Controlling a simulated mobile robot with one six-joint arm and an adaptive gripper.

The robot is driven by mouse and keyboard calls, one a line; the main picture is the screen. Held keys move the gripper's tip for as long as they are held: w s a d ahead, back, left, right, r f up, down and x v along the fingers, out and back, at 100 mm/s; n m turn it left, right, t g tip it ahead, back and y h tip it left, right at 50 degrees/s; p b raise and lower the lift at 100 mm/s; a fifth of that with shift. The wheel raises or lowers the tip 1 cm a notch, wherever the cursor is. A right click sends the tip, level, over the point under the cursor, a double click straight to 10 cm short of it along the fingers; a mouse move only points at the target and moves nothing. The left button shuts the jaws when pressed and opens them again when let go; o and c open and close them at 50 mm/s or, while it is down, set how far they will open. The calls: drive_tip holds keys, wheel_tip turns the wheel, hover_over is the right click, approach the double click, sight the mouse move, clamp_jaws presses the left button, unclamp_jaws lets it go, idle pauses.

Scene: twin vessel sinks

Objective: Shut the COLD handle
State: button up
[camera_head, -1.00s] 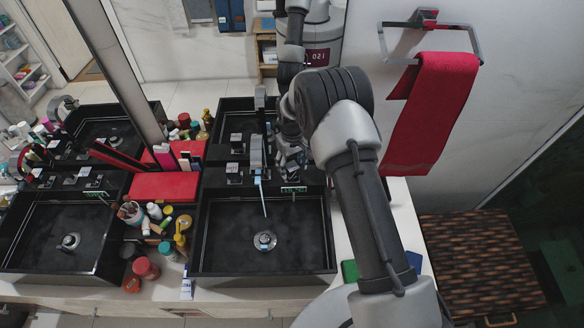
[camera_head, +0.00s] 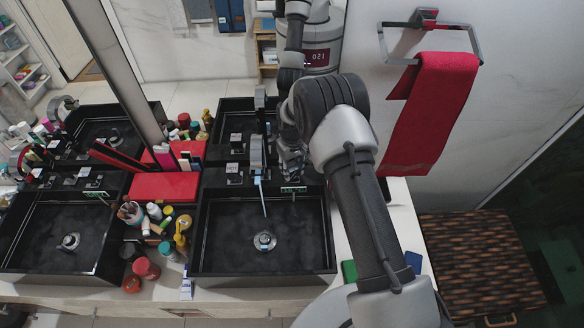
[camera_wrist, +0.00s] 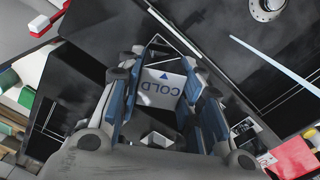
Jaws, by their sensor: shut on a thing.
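In the head view my gripper (camera_head: 291,164) is at the right back of the right-hand sink, and the fingers and arm hide the handle. The faucet (camera_head: 257,152) stands left of my gripper. A thin pale-blue water stream (camera_head: 264,201) runs from it into the basin; it also shows in the wrist view (camera_wrist: 270,58).
The right-hand sink (camera_head: 333,250) has a dark basin with a round drain (camera_head: 264,241). Another handle (camera_head: 234,173) stands left of the faucet. A red box (camera_head: 164,186) and several bottles crowd the counter between the sinks. A red towel (camera_head: 430,112) hangs at right.

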sight(292, 166)
drive_tip(key=shift+c, duration=1.3)
drive_tip(key=m+b, duration=0.2)
drive_tip(key=b, duration=0.1)
drive_tip(key=shift+f+m, duration=0.25)
drive_tip(key=shift+m, duration=0.05)
drive_tip(key=m, duration=0.1)
drive_tip(key=m+b, duration=0.1)
drive_tip(key=m, duration=0.1)
drive_tip(key=shift+r+b, duration=0.25)
drive_tip(key=shift+b, duration=0.05)
drive_tip(key=o, duration=1.1)
drive_tip(key=shift+c, duration=0.2)
wheel_tip(292, 166, up, 12)
